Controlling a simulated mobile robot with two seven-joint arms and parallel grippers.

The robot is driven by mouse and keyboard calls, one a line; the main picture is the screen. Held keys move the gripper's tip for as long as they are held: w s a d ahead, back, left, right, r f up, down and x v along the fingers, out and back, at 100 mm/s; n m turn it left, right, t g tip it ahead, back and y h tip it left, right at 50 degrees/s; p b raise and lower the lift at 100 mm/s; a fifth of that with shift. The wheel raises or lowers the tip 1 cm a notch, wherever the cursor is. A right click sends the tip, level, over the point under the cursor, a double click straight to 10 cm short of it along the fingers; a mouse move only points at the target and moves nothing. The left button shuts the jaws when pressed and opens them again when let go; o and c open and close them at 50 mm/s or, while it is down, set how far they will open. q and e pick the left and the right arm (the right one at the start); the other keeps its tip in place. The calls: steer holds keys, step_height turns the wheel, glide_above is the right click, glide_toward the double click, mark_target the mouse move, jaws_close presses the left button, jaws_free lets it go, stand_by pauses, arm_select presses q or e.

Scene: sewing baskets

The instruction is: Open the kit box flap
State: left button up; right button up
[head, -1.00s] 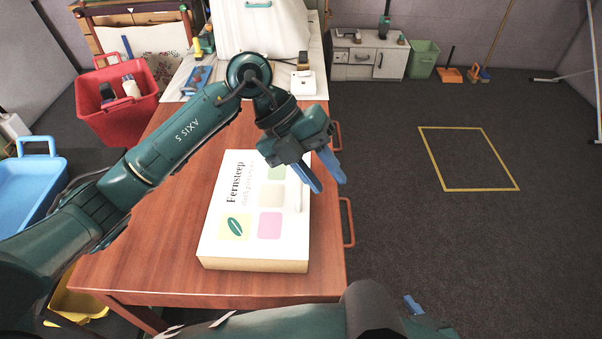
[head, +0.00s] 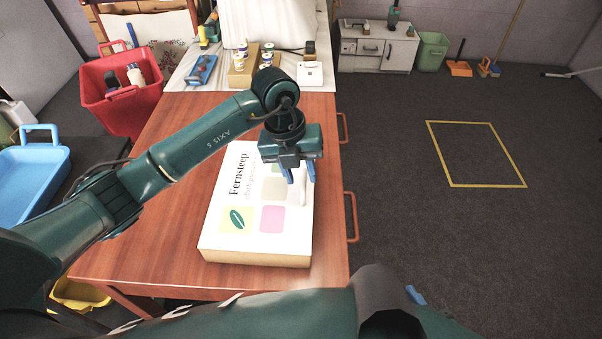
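The kit box (head: 228,240) lies flat on the wooden table, with a white printed top reading "Fernsteep" and a tan front side. Its top flap looks shut. A slim white raised handle (head: 303,194) runs along the right part of the top. My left gripper (head: 300,181) points down over the upper right of the box, its blue fingers apart on either side of the handle's far end. I cannot tell if they touch it. My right arm crosses the bottom edge; only a blue bit of its gripper (head: 416,295) shows.
The wooden table (head: 160,240) is bare around the box. At its back stand a tan box with several small cups (head: 243,75) and a white device (head: 310,73). A red basket (head: 122,105) and blue tray (head: 30,180) are at left. Open floor lies right.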

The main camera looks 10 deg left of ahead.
arm_select(q)
steer(key=shift+d+f, duration=0.1)
steer(key=shift+f, duration=0.55)
steer(key=shift+c, duration=0.5)
jaws_close()
